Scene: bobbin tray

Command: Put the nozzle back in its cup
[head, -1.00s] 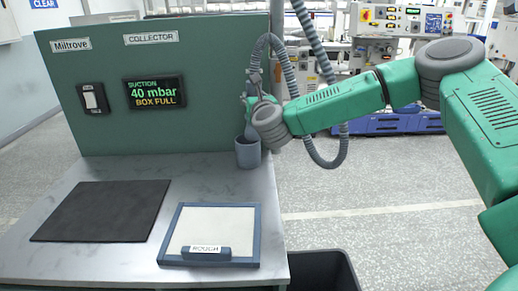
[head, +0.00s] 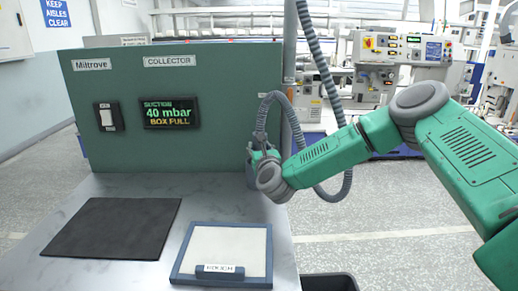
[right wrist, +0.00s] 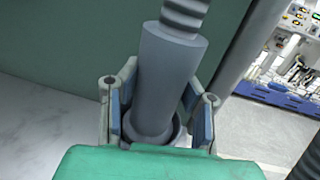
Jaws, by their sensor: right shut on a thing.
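The nozzle (right wrist: 167,75) is a grey cylinder with a ribbed grey hose on its upper end. My right gripper (head: 262,158) is shut on it, with one finger on each side in the right wrist view (right wrist: 158,110). The grey cup (head: 251,179) stands at the right rear of the worktop, mostly hidden behind my gripper in the head view. In the right wrist view the nozzle's lower end appears within the cup's round rim (right wrist: 180,136). How deep it sits cannot be seen. My left gripper is not in view.
A green collector panel (head: 200,75) stands behind the worktop, its display (head: 171,112) reading "40 mbar, BOX FULL". A dark mat (head: 112,228) and a blue-framed tray (head: 226,226) lie in front. The ribbed hose (head: 325,80) hangs in a loop at the right.

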